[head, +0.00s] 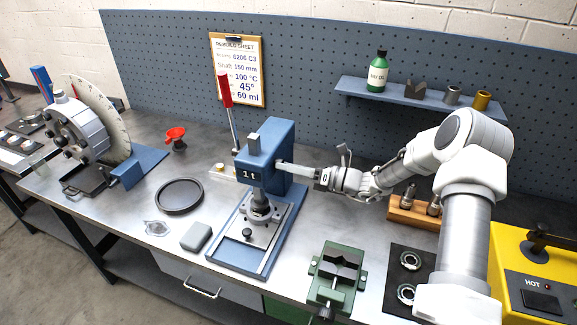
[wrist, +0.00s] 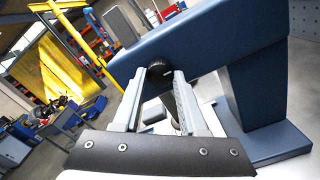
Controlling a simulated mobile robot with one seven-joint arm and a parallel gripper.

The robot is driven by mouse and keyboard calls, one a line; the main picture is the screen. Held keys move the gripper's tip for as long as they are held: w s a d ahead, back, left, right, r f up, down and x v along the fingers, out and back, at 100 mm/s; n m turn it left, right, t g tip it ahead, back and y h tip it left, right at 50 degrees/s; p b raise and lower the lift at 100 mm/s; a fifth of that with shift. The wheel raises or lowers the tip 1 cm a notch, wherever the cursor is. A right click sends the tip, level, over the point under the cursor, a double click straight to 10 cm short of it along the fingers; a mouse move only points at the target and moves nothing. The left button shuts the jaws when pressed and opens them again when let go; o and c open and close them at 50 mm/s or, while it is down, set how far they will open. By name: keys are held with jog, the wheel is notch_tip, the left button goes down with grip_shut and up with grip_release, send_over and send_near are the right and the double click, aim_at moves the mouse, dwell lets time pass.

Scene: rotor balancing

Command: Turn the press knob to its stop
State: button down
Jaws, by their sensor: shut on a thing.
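The blue press (head: 258,178), marked 1t, stands on the steel bench with a ram over its base plate. My gripper (head: 283,166) reaches in from the right, its fingers at the right side of the press head. In the wrist view, the two grey fingers of my gripper (wrist: 168,78) are shut on the dark round press knob (wrist: 158,67) at the side of the blue press head (wrist: 205,45). In the head view the knob is hidden by the fingers. How far the knob is turned cannot be told.
A red-handled lever (head: 226,92) rises behind the press. A green vise (head: 337,275) stands in front to the right, and a wooden block with metal parts (head: 412,212) lies under my arm. A black round tray (head: 180,196) and a grey block (head: 196,237) lie to the left.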

jog(key=shift+c, duration=2.2)
grip_release()
jog(key=b+v, duration=0.2)
jog(key=v, duration=1.5)
jog(key=shift+d+b, duration=0.25)
jog(key=shift+b, duration=0.1)
jog(key=shift+s, duration=0.1)
